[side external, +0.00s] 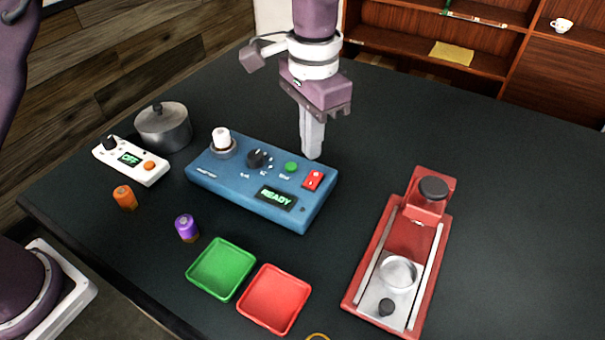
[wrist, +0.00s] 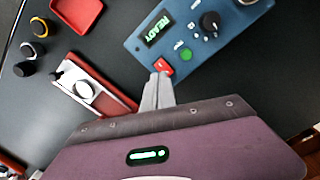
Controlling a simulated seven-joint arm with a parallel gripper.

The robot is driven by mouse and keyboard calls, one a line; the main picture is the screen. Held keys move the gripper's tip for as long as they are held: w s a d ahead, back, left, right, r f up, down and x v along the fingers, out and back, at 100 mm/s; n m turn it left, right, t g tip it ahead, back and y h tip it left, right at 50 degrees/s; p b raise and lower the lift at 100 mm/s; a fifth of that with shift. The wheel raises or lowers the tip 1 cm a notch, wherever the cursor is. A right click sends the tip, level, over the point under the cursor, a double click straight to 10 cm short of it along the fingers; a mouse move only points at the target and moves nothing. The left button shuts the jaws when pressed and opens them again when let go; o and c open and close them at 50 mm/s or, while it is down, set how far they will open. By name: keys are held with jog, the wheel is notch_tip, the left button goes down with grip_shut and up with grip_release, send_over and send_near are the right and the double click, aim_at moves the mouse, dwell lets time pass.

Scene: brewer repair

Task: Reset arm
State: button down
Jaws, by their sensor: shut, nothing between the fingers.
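My gripper (side external: 312,156) hangs pointing down with its fingers together and empty. It is behind the right end of the blue control box (side external: 250,205), near the red switch (side external: 313,180). The box display reads READY, and a green button (side external: 291,167), a black knob and a white cylinder in a socket sit on its top. In the wrist view the closed fingers (wrist: 160,72) appear beside the red switch (wrist: 162,66). I cannot tell whether they touch the box.
A red press device (side external: 362,296) stands at the right. Green (side external: 222,268) and red (side external: 272,299) trays lie in front. An orange cylinder (side external: 125,198), a purple cylinder (side external: 186,228), a white box reading OFF (side external: 130,158) and a metal pot (side external: 164,130) are left. The back right table is clear.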

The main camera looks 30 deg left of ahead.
jog(key=s+a+r+n+t, duration=0.3)
jog(key=s+a+r, duration=0.95)
jog(key=a, duration=0.25)
jog(key=s+a+f+n+t, duration=0.1)
jog(key=s+a, duration=0.2)
jog(key=s, duration=0.3)
jog(key=s+a+f+n+t, duration=0.1)
jog(key=s+a+f+n, duration=0.1)
jog(key=s, duration=0.5)
jog(key=shift+s+a+f+t, duration=0.15)
jog(key=shift+a+f+t, duration=0.15)
jog(key=shift+a, duration=0.15)
jog(key=shift+r, duration=0.1)
